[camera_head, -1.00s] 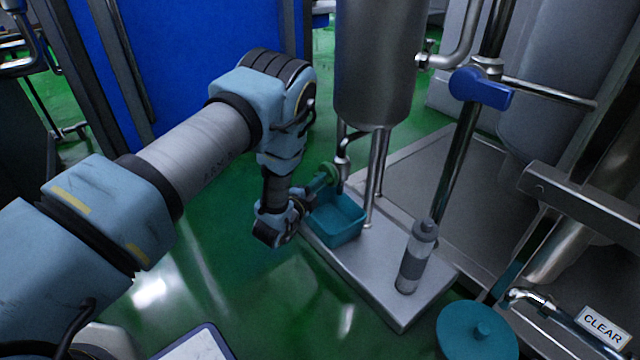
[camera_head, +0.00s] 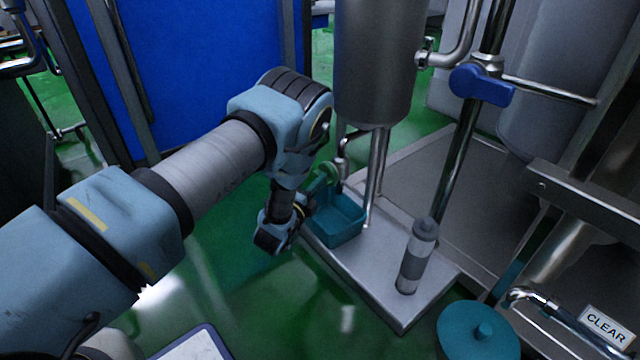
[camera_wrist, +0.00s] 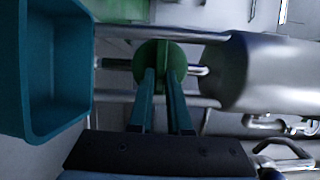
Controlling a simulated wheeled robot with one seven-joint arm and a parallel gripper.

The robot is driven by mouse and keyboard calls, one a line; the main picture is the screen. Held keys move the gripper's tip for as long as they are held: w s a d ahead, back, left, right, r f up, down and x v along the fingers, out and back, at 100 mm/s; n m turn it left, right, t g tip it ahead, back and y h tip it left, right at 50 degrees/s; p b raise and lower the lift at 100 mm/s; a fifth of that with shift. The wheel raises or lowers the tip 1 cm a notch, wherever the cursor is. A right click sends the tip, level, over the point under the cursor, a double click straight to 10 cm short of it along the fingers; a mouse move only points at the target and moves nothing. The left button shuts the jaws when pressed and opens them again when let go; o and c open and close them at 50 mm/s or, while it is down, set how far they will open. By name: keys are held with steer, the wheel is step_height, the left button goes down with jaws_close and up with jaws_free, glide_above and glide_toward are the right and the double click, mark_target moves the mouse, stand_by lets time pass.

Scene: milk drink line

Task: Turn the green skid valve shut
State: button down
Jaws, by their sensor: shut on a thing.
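The green skid valve (camera_head: 330,171) is on the pipe below the steel tank, just above the teal bin. In the wrist view it shows as a round green disc (camera_wrist: 178,55) with a narrow handle across its middle. My gripper (camera_wrist: 161,80) is shut on this handle, with one finger on each side of it. In the head view my gripper (camera_head: 309,190) reaches the valve from the left, and my wrist partly hides it.
The teal bin (camera_head: 340,232) stands close beside my gripper on the steel skid (camera_head: 385,298). The steel tank (camera_head: 375,65) is just above. A grey bottle (camera_head: 416,262) stands further right on the skid. A blue-handled valve (camera_head: 482,86) is at upper right. Green floor lies open at left.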

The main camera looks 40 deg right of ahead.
steer(key=c, duration=0.9)
jaws_free()
steer(key=shift+o, duration=0.2)
steer(key=shift+a, duration=0.1)
steer(key=p+v, duration=0.3)
steer(key=v, duration=0.7)
steer(key=shift+s+a, duration=0.2)
steer(key=shift+a, duration=0.1)
steer(key=shift+w, duration=0.1)
